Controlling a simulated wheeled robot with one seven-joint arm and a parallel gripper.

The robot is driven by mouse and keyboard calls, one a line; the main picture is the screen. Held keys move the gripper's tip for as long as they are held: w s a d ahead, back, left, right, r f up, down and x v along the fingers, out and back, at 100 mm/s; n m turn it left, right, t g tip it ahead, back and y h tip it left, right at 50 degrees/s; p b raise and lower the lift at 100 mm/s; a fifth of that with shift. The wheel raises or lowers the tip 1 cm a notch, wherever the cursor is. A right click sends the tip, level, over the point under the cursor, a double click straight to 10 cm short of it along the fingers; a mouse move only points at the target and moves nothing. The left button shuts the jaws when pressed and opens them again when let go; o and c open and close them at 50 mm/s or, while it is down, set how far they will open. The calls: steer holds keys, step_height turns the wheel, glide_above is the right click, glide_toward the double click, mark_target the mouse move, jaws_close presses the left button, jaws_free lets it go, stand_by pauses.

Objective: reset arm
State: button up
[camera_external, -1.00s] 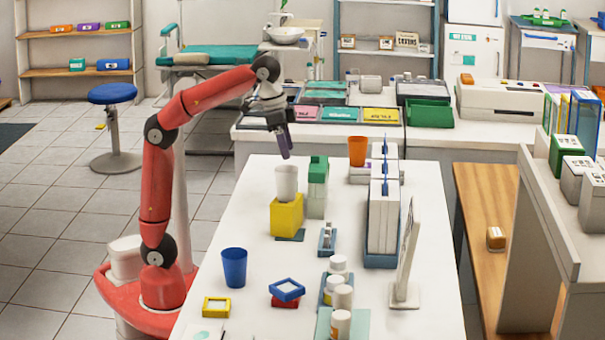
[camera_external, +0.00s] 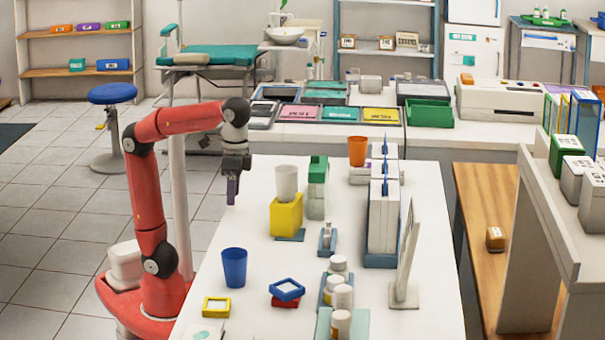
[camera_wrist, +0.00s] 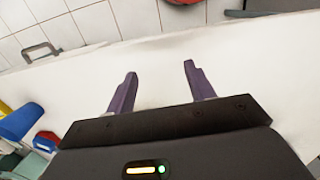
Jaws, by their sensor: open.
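My red arm (camera_external: 150,190) stands at the left side of the white table. My gripper (camera_external: 233,190) hangs pointing down above the table's left edge, left of the white cup and yellow block. In the wrist view my gripper (camera_wrist: 160,85) shows two purple fingers spread apart, with nothing between them. White table top and part of the tiled floor lie beyond the fingers.
A white cup (camera_external: 286,182) stands on a yellow block (camera_external: 286,215). A blue cup (camera_external: 234,267), a yellow frame (camera_external: 216,306) and a blue frame (camera_external: 287,290) sit nearer. White bottles (camera_external: 338,265), upright white panels (camera_external: 383,215) and an orange cup (camera_external: 357,151) stand to the right.

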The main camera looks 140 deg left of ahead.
steer(key=s+d+f+m+t+p, duration=0.2)
steer(key=d+f+m+t, duration=0.1)
steer(key=f, duration=0.4)
steer(key=s+d+f+m+t+p, duration=0.2)
steer(key=s+d+f+m+p, duration=0.1)
steer(key=d+f+m, duration=0.3)
steer(key=shift+d+f+t+y, duration=0.4)
steer(key=shift+d+f, duration=0.1)
steer(key=shift+f, duration=0.7)
